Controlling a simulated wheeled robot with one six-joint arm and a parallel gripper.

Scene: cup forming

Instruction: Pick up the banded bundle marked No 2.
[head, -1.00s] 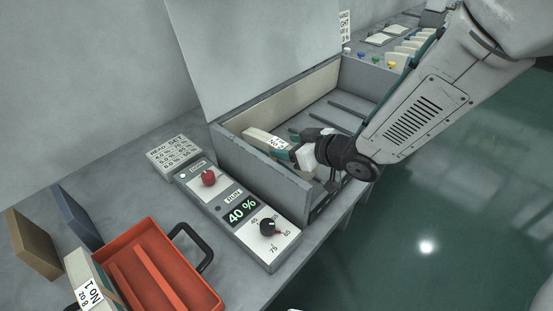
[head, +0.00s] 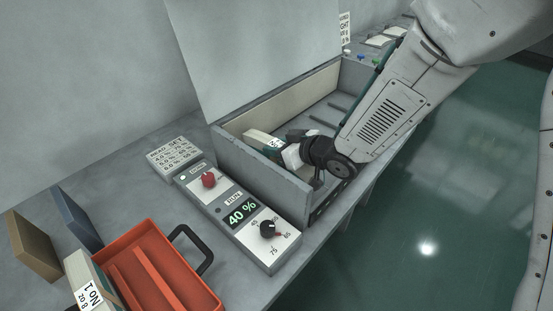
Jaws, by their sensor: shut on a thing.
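The banded bundle marked No 2 (head: 262,139) lies inside the grey open-topped bin, near its left wall. Its pale left end and part of its white label show; the rest is hidden behind my gripper (head: 290,146). My gripper reaches into the bin from the right and is shut on the bundle. The fingertips are partly hidden by the wrist. I cannot tell whether the bundle is clear of the bin floor.
The bin's front wall (head: 262,178) stands close to my wrist. A control panel (head: 240,213) reading 40 % is left of it. An orange tray (head: 160,262) and the No 1 bundle (head: 80,268) are at lower left. Dark slats line the bin floor.

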